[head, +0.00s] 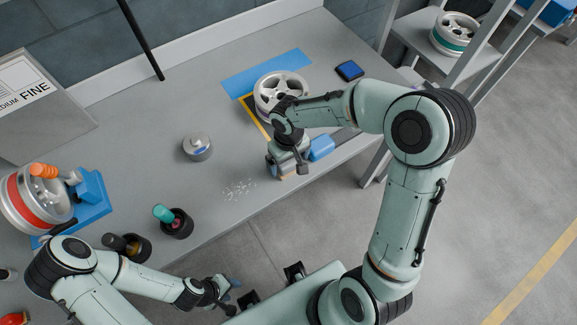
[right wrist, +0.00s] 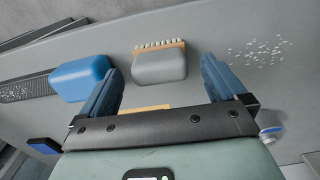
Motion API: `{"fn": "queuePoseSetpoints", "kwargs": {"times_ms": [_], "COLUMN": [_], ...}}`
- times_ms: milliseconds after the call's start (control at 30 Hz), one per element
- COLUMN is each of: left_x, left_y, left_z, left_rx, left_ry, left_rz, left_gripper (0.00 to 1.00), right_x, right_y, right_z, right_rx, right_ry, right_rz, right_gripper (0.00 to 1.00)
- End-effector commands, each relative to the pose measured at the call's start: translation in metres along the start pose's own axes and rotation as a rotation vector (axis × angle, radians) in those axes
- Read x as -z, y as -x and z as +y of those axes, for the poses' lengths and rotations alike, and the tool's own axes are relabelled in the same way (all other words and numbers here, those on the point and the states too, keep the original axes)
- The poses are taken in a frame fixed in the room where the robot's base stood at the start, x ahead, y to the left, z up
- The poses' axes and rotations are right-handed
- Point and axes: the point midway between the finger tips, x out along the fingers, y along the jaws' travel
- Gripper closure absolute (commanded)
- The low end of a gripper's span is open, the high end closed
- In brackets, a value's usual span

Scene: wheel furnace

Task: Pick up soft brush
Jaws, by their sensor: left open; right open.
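The soft brush, as I take it, is a grey block (right wrist: 160,68) with a tan strip and pale bristles. In the right wrist view it lies on the grey table between the two blue fingers of my right gripper (right wrist: 158,78). The gripper is open, and a gap shows on both sides of the block. In the head view my right gripper (head: 288,165) is low at the table's front edge and mostly hides the brush. My left gripper (head: 218,292) is open and empty, in front of the table.
A blue-handled tool (right wrist: 80,78) with a dark rough strip lies just left of the brush. A wheel (head: 277,92) sits behind my right gripper. Pale specks (head: 239,189), a round metal pot (head: 197,147) and black cups (head: 177,224) stand left.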

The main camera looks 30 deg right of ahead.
Motion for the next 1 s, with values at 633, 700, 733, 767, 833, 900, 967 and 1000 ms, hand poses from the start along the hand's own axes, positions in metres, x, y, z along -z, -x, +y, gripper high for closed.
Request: {"fn": "queuePoseSetpoints", "kwargs": {"times_ms": [633, 700, 733, 767, 833, 900, 967, 1000], "left_x": [-0.001, -0.001, -0.001, -0.001, -0.001, 0.0, 0.0, 0.0], "left_y": [-0.001, -0.001, -0.001, -0.001, -0.001, -0.001, -0.001, 0.0], "left_z": [-0.001, -0.001, -0.001, -0.001, -0.001, -0.001, 0.0, 0.0], "left_rx": [0.0, 0.0, 0.0, 0.0, 0.0, 0.0, 0.0, 0.0], "left_ry": [0.0, 0.0, 0.0, 0.0, 0.0, 0.0, 0.0, 0.0], "left_rz": [-0.001, -0.001, -0.001, -0.001, -0.001, 0.0, 0.0, 0.0], "left_gripper": [0.52, 0.52, 0.52, 0.52, 0.52, 0.52, 0.52, 0.52], "right_x": [0.0, 0.0, 0.0, 0.0, 0.0, 0.0, 0.001, 0.001], "right_y": [-0.021, -0.021, -0.021, -0.021, -0.021, -0.02, -0.018, -0.015], "right_z": [0.0, 0.0, 0.0, 0.0, 0.0, 0.0, 0.0, 0.0], "right_rx": [0.001, 0.001, 0.001, 0.001, 0.001, 0.0, 0.0, 0.0], "right_ry": [0.0, 0.0, 0.0, 0.0, 0.0, 0.0, 0.0, 0.0], "right_rz": [0.001, 0.001, 0.001, 0.001, 0.001, 0.001, 0.002, 0.002], "right_gripper": [0.59, 0.6, 0.6, 0.6, 0.6, 0.6, 0.6, 0.6]}}
